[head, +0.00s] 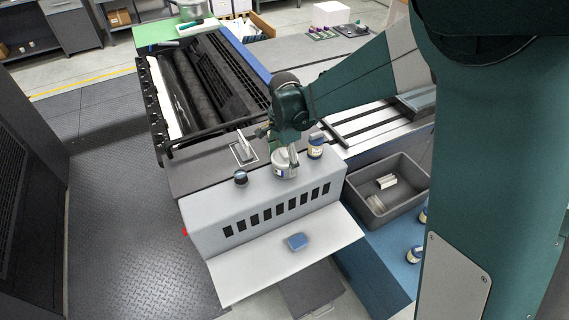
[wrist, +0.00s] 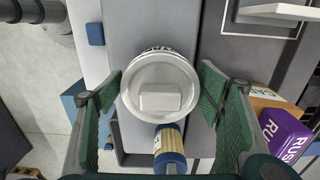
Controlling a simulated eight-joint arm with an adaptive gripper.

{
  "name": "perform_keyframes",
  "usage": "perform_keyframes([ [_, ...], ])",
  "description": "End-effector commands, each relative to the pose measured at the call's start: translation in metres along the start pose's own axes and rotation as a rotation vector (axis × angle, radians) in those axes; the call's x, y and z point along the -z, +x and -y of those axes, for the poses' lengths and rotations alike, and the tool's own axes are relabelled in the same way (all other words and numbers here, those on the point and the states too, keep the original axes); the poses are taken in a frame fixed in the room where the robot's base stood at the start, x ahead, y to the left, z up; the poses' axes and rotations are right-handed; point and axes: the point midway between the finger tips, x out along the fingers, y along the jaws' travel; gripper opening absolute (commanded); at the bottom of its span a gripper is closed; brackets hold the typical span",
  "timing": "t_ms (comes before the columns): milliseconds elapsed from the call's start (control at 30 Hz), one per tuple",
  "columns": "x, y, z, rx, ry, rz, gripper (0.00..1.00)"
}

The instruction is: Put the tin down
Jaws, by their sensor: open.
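The tin (head: 284,171) is pale with a dark-and-white label and stands upright on the light grey top of the ink unit (head: 220,203). In the wrist view its round white lid (wrist: 160,88) with a raised block fills the middle. My gripper (head: 287,154) is directly above the tin, pointing down. In the wrist view the open fingers of my gripper (wrist: 160,78) stand on either side of the lid, with narrow gaps. The tin's underside is hidden.
A dark-lidded jar (head: 240,177) stands left. A blue block (head: 297,241) lies on the white shelf (head: 250,270). A grey bin (head: 350,180) is right.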

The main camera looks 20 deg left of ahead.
Motion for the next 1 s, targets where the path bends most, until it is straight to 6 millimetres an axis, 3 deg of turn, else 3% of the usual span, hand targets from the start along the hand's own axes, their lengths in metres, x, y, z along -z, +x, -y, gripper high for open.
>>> perform_keyframes([
  [600, 0.000, -0.089, 0.000, 0.000, 0.000, 0.000, 0.66],
  [1000, 0.000, -0.102, 0.000, 0.000, 0.000, 0.000, 0.66],
])
